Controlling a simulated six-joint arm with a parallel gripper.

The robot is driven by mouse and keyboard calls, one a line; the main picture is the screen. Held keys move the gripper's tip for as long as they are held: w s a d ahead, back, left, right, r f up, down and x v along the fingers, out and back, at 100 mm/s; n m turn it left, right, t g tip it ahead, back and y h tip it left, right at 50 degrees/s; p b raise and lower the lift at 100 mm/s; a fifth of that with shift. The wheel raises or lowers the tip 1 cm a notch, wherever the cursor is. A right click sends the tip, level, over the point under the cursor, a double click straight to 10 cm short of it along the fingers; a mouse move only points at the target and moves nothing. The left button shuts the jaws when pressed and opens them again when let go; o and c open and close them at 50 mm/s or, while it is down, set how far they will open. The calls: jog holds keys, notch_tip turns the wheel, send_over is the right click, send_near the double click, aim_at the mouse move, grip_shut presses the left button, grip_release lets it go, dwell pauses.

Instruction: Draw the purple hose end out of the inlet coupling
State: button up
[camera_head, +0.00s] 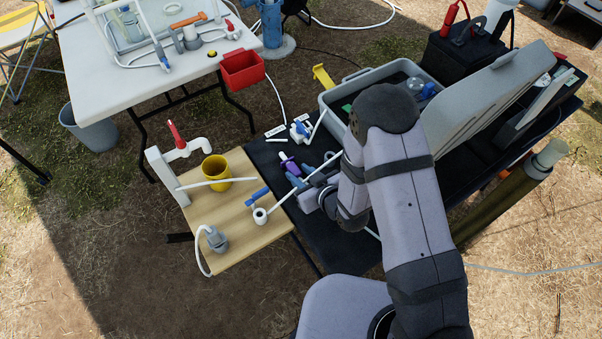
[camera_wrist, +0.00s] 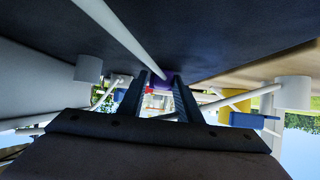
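The purple hose end (camera_head: 288,164) lies on the dark tabletop, left of my arm in the head view. A white piece shows at its far end; I cannot make out whether this is the inlet coupling. My gripper (camera_head: 300,177) has its two bluish fingers apart, close to the near side of the purple piece. In the wrist view the purple hose end (camera_wrist: 163,81) shows between and just beyond the tips of my gripper (camera_wrist: 162,80). I cannot see contact. A small white-and-blue fitting (camera_head: 301,129) stands beyond it.
A white tube (camera_head: 298,193) crosses close to my fingers, from a white ring (camera_head: 260,215) on the wooden board (camera_head: 242,247). A blue piece (camera_head: 257,196) and a yellow cup (camera_head: 216,172) stand left. A grey bin (camera_head: 333,98) stands behind, right of the white-and-blue fitting.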

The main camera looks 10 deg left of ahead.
jog(key=shift+s+f, duration=0.45)
jog(key=shift+s, duration=0.2)
jog(key=shift+s+d+r, duration=0.3)
jog(key=shift+d+r, duration=0.05)
jog(key=shift+w+r+v, duration=0.15)
jog(key=shift+v, duration=0.85)
jog(key=shift+w+r+v, duration=0.15)
jog(key=shift+v, duration=0.8)
jog(key=shift+w+r+v, duration=0.1)
jog(key=shift+w+v, duration=0.05)
jog(key=shift+v, duration=0.85)
jog(key=shift+w+d, duration=0.1)
jog(key=shift+d, duration=0.05)
